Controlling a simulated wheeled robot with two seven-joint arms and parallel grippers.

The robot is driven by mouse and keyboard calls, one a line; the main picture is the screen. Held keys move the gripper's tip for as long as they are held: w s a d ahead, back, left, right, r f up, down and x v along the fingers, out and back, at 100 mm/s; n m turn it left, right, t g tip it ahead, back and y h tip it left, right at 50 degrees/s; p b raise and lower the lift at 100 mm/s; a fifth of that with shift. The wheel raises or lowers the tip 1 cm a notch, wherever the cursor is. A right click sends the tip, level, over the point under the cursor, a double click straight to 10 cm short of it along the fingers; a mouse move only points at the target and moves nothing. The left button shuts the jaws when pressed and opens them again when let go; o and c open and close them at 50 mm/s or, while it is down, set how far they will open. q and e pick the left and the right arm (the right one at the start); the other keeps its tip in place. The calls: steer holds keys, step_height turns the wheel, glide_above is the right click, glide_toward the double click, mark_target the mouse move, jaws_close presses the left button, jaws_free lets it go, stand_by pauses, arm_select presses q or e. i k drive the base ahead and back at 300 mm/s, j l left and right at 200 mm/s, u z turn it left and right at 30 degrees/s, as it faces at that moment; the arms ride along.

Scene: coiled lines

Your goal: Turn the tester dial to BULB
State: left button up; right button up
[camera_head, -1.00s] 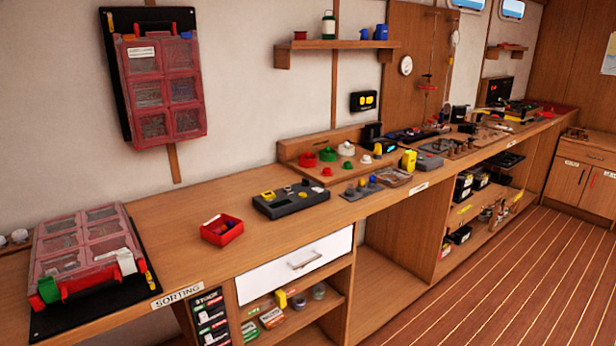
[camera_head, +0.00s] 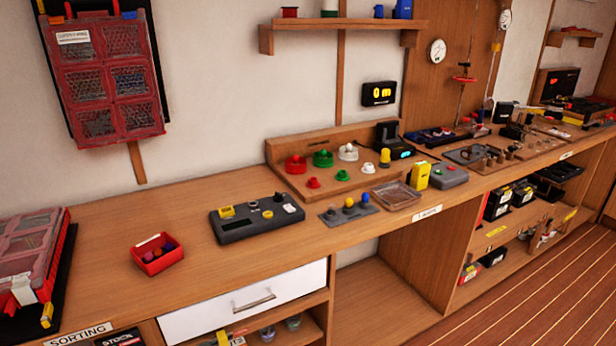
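A dark grey box (camera_head: 240,226), which looks like the tester, lies on the wooden bench left of the middle. Its top carries a yellow block, a dark display-like strip, small round knobs (camera_head: 267,214) and a white part at its right end. Which knob is the dial, where it points and any BULB lettering are too small to tell. Neither of my grippers is in view, and nothing touches the box.
A red bin (camera_head: 158,254) with small parts stands left of the box. A plate with coloured knobs (camera_head: 349,208) lies to its right. Behind is a wooden stand (camera_head: 290,157) with red, green and white pieces. Bare bench (camera_head: 190,204) lies around the box.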

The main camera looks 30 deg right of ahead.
mark_target(278, 198)
steer(key=i+l, duration=0.1)
steer(key=l, duration=0.65)
steer(key=i+l, duration=0.1)
steer(key=l, duration=0.65)
steer(key=i+l, duration=0.1)
steer(key=l, duration=0.65)
steer(key=i+l+u, duration=0.1)
steer(key=l, duration=1.45)
steer(key=i, duration=0.05)
